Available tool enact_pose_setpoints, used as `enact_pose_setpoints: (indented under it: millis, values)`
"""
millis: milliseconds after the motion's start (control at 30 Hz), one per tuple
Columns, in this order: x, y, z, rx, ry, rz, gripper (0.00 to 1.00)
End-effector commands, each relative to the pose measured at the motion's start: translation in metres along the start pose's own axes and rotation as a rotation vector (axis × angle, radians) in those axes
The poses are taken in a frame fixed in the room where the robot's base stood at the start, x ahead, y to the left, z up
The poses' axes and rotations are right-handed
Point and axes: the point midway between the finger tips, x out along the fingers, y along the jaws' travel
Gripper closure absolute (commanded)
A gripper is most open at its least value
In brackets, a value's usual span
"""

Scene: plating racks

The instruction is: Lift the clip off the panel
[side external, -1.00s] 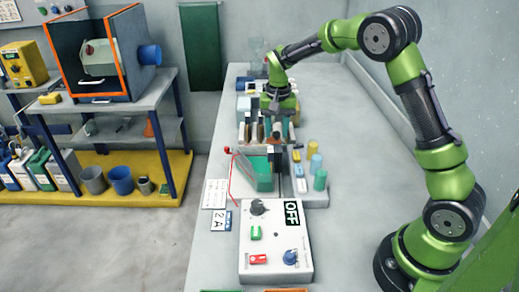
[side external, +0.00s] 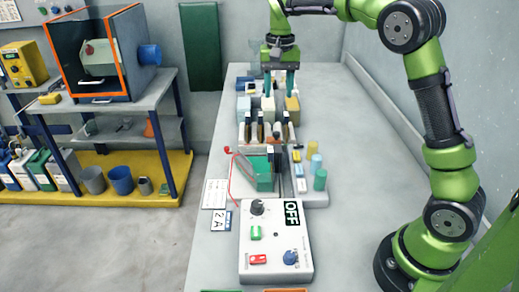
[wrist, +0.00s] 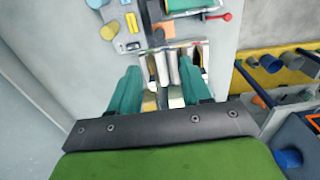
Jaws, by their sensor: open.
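My gripper (side external: 280,84) is raised at the far part of the bench, pointing down, its two teal fingers spread. In the wrist view my gripper (wrist: 160,82) is open, with nothing visibly held between the fingers. A small red clip-like piece (side external: 228,150) with a red lead is at the left of the green tank (side external: 258,176); it also shows red in the wrist view (wrist: 227,17). Several upright panels (side external: 260,132) with dark tops stand in a rack nearer than my gripper. I cannot tell whether the red piece grips a panel.
A white control box (side external: 283,232) reading OFF stands at the near end. Yellow, blue and green cylinders (side external: 320,180) stand right of the tank. Several blocks (side external: 292,107) are behind the rack.

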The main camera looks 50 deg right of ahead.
Motion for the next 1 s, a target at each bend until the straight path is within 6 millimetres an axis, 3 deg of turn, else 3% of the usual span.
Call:
enact_pose_setpoints:
  millis: [133,367,733,800,867,1000]
  values:
    - [-0.025,0.000,-0.001,0.002,0.003,-0.001,0.52]
    - [-0.040,0.000,0.000,0.002,0.000,0.000,0.52]
    - [-0.039,0.000,-0.004,-0.011,0.020,-0.002,0.52]
    - [-0.027,0.001,-0.006,-0.034,0.025,0.000,0.52]
    - [-0.019,0.003,-0.001,-0.063,0.029,-0.011,0.52]
    - [-0.017,0.012,0.030,-0.145,0.063,-0.089,0.52]
